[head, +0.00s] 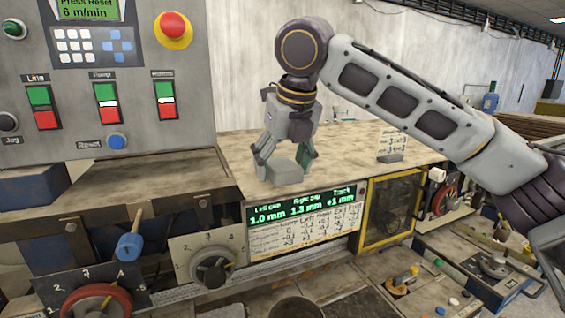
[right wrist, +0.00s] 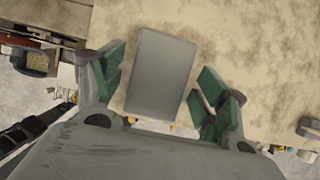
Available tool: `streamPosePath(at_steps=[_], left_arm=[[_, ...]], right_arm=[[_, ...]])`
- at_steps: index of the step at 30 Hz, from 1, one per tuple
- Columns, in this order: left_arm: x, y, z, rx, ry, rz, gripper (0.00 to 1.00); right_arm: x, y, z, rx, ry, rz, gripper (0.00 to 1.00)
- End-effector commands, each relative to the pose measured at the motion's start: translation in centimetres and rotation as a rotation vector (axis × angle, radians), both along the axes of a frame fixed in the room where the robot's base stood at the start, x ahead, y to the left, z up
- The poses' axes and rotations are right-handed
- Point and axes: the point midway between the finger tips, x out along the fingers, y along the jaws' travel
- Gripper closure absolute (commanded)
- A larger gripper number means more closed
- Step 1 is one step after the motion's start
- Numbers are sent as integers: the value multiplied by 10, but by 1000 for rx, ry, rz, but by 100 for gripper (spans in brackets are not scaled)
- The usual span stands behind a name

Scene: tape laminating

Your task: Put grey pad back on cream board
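The grey pad (head: 285,173) is a small block low between the fingers of my right gripper (head: 284,158), at the front edge of the cream worktop. In the right wrist view the pad (right wrist: 160,72) is a plain grey rectangle between the green-lined fingers of my right gripper (right wrist: 160,88). The fingers are spread on either side, with narrow gaps visible beside the pad. A mottled cream surface (right wrist: 240,35) lies beneath. I cannot tell a separate cream board from this worktop (head: 235,168). My left gripper is not in view.
A control panel (head: 110,85) with buttons stands at the left. A green display (head: 305,204) is below the worktop edge. A small numbered card (head: 391,146) stands farther right. A yellow-framed window (head: 391,208) and a lower bench with knobs are at the right.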

Motion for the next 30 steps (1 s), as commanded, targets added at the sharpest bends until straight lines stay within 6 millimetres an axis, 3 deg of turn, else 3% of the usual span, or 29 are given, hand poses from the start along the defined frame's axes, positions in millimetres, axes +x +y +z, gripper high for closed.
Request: streamPosePath(at_steps=[14, 30], left_arm=[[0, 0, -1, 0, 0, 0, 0], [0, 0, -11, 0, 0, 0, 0]], right_arm=[[-1, 0, 6, 1, -2, 0, 26], [-26, -10, 69, 1, -1, 1, 26]])
